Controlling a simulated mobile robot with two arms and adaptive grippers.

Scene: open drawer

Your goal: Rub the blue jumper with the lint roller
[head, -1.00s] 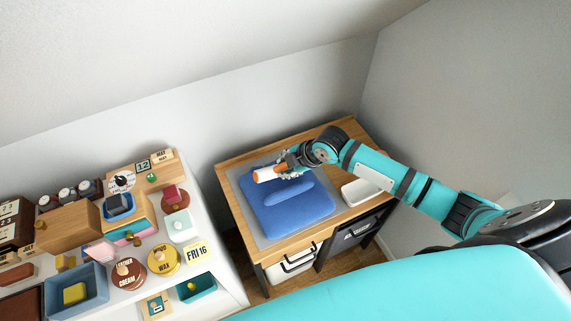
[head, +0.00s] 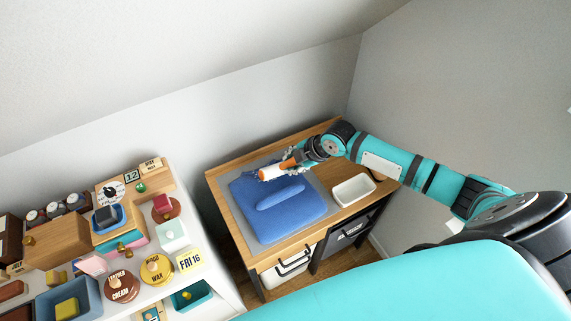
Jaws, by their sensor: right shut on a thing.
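The blue jumper (head: 290,215) lies folded on a grey mat (head: 246,228) on a wooden table. A raised blue roll or fold (head: 281,196) shows across its middle. The lint roller (head: 274,173), with a white cylinder and an orange part, is in my right gripper (head: 293,163). My right gripper is shut on it, at the far edge of the jumper. Whether the roller touches the jumper I cannot tell. My left gripper is out of view.
A white tray (head: 353,190) sits on the table right of the mat. A white shelf at left holds many things, such as a wood wax tin (head: 156,270) and a blue bin (head: 92,289).

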